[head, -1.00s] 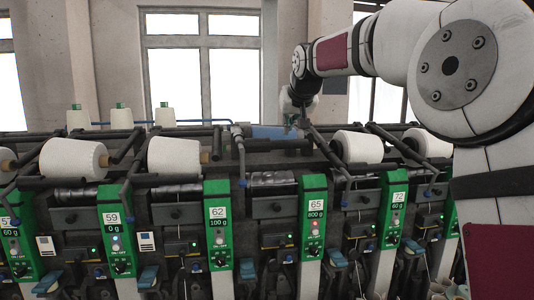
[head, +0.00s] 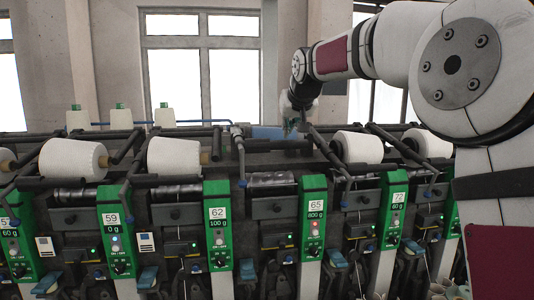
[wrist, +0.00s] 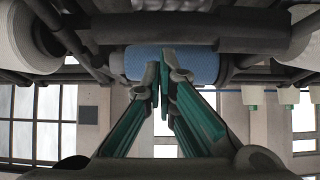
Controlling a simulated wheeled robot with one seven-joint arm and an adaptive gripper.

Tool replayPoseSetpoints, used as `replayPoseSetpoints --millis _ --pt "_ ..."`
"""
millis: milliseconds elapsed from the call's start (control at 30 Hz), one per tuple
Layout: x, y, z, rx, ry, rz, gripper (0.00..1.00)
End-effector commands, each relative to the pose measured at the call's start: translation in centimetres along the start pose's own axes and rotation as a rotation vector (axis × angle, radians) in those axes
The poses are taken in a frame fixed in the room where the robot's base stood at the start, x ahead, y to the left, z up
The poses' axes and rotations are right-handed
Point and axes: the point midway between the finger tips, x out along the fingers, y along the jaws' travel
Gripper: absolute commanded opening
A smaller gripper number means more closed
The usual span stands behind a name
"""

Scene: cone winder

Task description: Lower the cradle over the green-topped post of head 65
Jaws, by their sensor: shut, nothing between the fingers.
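Head 65 has a green-topped post (head: 313,205) with a white number label and a small red light. Behind and left of it, a blue package (head: 266,132) lies at the back of the machine. A dark cradle arm (head: 322,142) slants beside it, above the post. My gripper (head: 291,129) is at the right end of the blue package. In the wrist view, the green-sided fingers (wrist: 160,80) are close together and empty, in front of the blue package (wrist: 201,65). I cannot tell whether the fingers touch the cradle.
White cones sit on the neighbouring heads, left (head: 174,157) and right (head: 358,147). Posts 62 (head: 218,238) and 72 (head: 392,220) flank head 65. A dark bar (wrist: 190,32) crosses the wrist view near the fingers. Windows and wall lie behind the machine.

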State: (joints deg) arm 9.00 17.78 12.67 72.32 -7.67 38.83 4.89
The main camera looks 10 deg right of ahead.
Motion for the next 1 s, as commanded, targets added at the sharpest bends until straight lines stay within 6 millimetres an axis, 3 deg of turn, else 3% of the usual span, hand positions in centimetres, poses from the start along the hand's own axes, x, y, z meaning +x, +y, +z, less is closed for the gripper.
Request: replayPoseSetpoints --millis 567,1000 --pt "0.1 0.0 0.1 0.000 -0.001 0.000 0.00" --pt "1.7 0.0 2.2 0.000 -0.006 0.000 0.00"
